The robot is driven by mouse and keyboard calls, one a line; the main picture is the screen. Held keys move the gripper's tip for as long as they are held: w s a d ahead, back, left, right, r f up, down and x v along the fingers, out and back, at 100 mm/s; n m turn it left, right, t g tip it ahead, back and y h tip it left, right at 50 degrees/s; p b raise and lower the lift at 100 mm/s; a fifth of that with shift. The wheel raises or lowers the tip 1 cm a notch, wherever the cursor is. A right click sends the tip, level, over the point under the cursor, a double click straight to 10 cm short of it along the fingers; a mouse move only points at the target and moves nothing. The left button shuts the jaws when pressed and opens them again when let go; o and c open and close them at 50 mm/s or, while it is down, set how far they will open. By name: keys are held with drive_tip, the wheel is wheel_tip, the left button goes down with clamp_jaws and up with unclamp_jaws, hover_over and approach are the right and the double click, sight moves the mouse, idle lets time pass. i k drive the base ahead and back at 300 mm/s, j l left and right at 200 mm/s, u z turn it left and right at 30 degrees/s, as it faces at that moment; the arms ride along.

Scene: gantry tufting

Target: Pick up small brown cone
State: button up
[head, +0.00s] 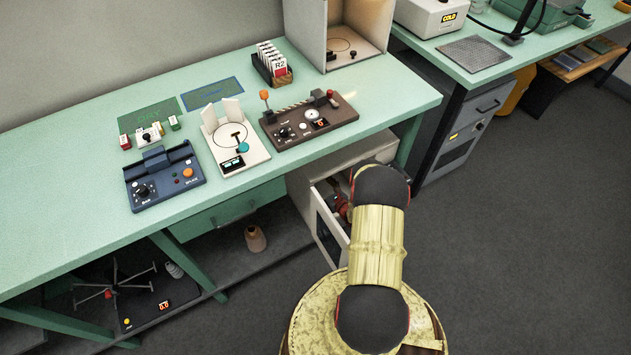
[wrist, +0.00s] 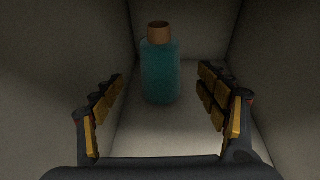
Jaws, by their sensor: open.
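In the wrist view my gripper (wrist: 161,78) is open, with its two padded fingers apart and nothing between the pads. Beyond the fingertips a teal, bottle-shaped body with a brown top (wrist: 159,70) stands upright inside a pale box-like space. I cannot tell if it is a wound cone.
Pale walls (wrist: 60,60) stand close on both sides of my gripper. The green bench (head: 60,215) runs above, carrying a blue device (head: 165,178), a white device (head: 235,138) and a brown device (head: 310,120). A spoked stand (head: 113,285) is on the low shelf. Floor at right is clear.

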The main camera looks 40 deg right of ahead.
sight(256, 242)
drive_tip(key=k+j, duration=0.15)
drive_tip(key=k, duration=0.35)
drive_tip(key=k+j, duration=0.1)
drive_tip(key=k, duration=0.4)
drive_tip(key=k+j, duration=0.15)
drive_tip(key=k, duration=0.35)
